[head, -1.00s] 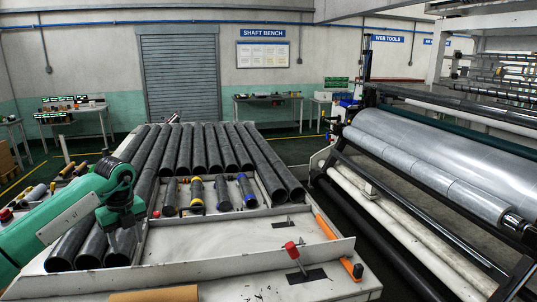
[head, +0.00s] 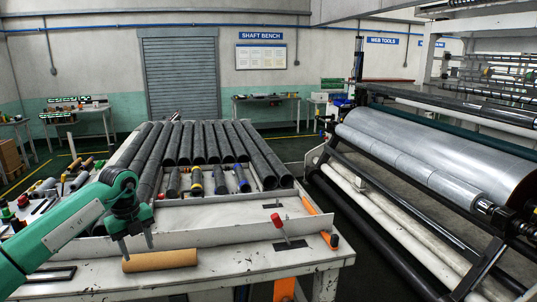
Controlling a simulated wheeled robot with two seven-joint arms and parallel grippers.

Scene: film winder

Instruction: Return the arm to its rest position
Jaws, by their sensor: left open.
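My left arm (head: 75,228) is green and reaches in from the left. My left gripper (head: 136,247) has its dark fingers apart, pointing down, with nothing seen between them. It shows at the front left of the bench, by the left end of a brown cardboard core (head: 165,260). I cannot tell whether the fingers touch the core. My right gripper is not in view.
The white bench (head: 225,260) carries a row of black tubes (head: 213,142) and several short tools. A red-handled lever (head: 279,222) and an orange-handled tool (head: 316,220) are at its right. The film winder roll (head: 440,140) fills the right side.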

